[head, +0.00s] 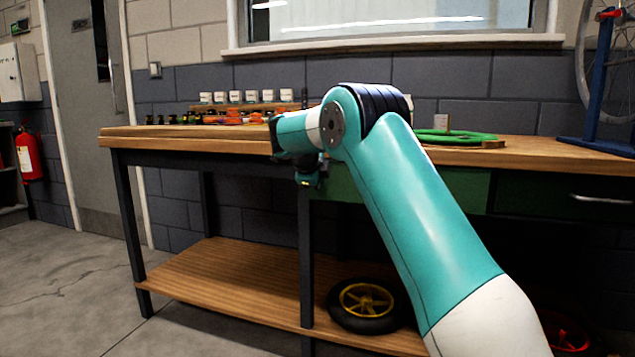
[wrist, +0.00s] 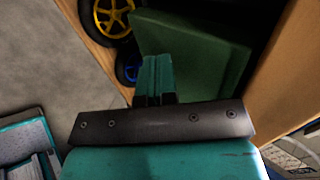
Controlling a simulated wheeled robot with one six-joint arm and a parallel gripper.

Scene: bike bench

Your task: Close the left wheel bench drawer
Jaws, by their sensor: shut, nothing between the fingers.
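The left wheel bench drawer has a green front (head: 462,188) under the bench top in the head view. My arm covers its middle, and its handle does not show. The front looks brighter than the right drawer, but how far it stands out I cannot tell. In the wrist view a green panel (wrist: 195,48) of the drawer lies just beyond my fingertips. My gripper (head: 308,181) hangs beside the drawer's left end, below the bench top edge. In the wrist view its fingers (wrist: 157,62) are together and empty. Whether they touch the panel I cannot tell.
The wooden bench top (head: 200,139) carries cups, small parts and a green ring (head: 450,136). A second drawer (head: 560,200) with a metal handle is at the right. A yellow-hubbed wheel (head: 366,305) lies on the lower shelf (head: 225,280). The floor at the left is clear.

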